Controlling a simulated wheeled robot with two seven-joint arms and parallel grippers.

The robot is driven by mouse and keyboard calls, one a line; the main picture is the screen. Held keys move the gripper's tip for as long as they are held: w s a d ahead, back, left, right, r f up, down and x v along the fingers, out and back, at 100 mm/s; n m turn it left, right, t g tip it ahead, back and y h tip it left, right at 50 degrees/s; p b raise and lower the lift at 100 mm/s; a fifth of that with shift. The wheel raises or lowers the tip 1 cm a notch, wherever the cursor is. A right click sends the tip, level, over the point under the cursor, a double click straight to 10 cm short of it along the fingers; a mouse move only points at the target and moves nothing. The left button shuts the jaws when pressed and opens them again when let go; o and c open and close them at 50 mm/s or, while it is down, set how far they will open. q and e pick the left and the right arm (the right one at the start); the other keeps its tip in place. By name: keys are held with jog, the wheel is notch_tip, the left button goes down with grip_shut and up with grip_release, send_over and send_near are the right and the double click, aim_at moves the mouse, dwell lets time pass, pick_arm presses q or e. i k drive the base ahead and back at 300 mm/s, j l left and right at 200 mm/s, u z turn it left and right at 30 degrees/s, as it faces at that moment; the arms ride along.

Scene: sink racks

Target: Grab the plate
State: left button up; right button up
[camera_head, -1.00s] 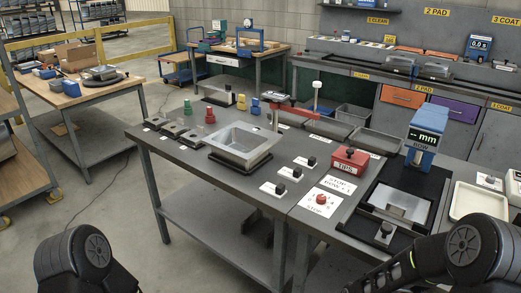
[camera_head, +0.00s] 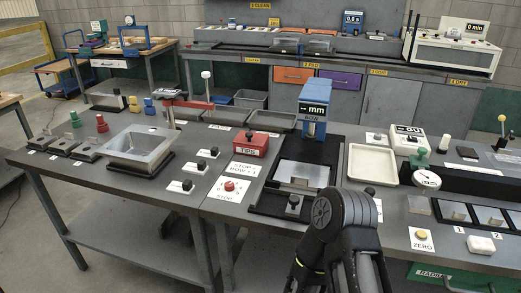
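A grey metal plate (camera_head: 299,173) lies in the black fixture (camera_head: 264,205) on the near bench, below the blue gauge with a "mm" display (camera_head: 313,112). Small metal pieces (camera_head: 487,214) sit in numbered slots at the right. I cannot tell which of these the task calls the plate. My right arm (camera_head: 340,222) stands at the bottom centre, in front of the bench and just right of the fixture. Its gripper is not visible. My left arm and gripper are out of view.
A red TIPS box (camera_head: 249,144), a red stop button (camera_head: 229,186) and a white tray (camera_head: 372,165) surround the fixture. A yellow zero button (camera_head: 421,236) is at the right.

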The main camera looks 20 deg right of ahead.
aim_at(292, 174)
jog(key=z, duration=1.3)
jog(key=i+l, duration=0.1)
jog(key=l, duration=0.45)
jog(key=i+l, duration=0.1)
jog(key=l, duration=0.45)
jog(key=i+l, duration=0.1)
jog(key=l, duration=0.5)
